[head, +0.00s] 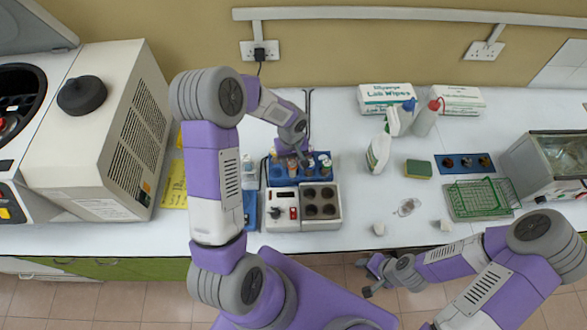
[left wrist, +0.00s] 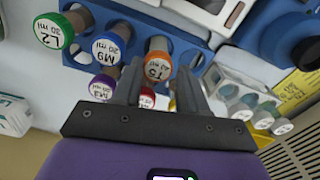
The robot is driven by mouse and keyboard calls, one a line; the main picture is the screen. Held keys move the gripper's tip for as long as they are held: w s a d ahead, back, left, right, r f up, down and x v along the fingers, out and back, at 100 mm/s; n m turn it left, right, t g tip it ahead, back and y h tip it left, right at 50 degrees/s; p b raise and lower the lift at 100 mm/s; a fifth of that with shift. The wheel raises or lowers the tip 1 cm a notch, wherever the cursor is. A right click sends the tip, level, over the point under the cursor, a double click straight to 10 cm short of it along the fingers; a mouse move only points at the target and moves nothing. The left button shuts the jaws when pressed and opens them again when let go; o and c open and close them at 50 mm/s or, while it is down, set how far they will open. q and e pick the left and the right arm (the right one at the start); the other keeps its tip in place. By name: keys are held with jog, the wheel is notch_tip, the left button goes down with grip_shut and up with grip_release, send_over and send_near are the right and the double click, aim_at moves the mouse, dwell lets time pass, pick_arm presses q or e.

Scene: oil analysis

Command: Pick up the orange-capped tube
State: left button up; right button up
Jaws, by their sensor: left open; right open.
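The orange-capped tube (left wrist: 157,70), its lid marked "T5", stands in a blue rack (left wrist: 188,50) in the left wrist view. Its cap shows between the two fingers of my left gripper (left wrist: 160,66), which is open and not closed on it. Green (left wrist: 53,32), blue (left wrist: 110,50) and purple (left wrist: 103,88) caps are to its left; a red cap (left wrist: 147,98) shows partly between the fingers. In the head view my left gripper (head: 304,158) is over the rack and hides part of it. My right gripper (head: 369,275) is open and empty in front of the counter edge.
A white heater block (head: 283,210) with dark wells (head: 320,203) stands in front of the rack. Clear vials (left wrist: 245,105) stand close to the right finger. Spray bottles (head: 379,152), a sponge (head: 418,169) and a green wire basket (head: 478,196) are to the right. A large beige machine (head: 105,130) is left.

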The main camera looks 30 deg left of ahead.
pick_arm(q)
notch_tip(320, 180, down, 4)
jog(key=shift+d+f, duration=0.15)
jog(key=shift+f, duration=0.1)
jog(key=shift+c, duration=0.4)
jog(key=c, duration=0.6)
jog(key=shift+r, duration=5.05)
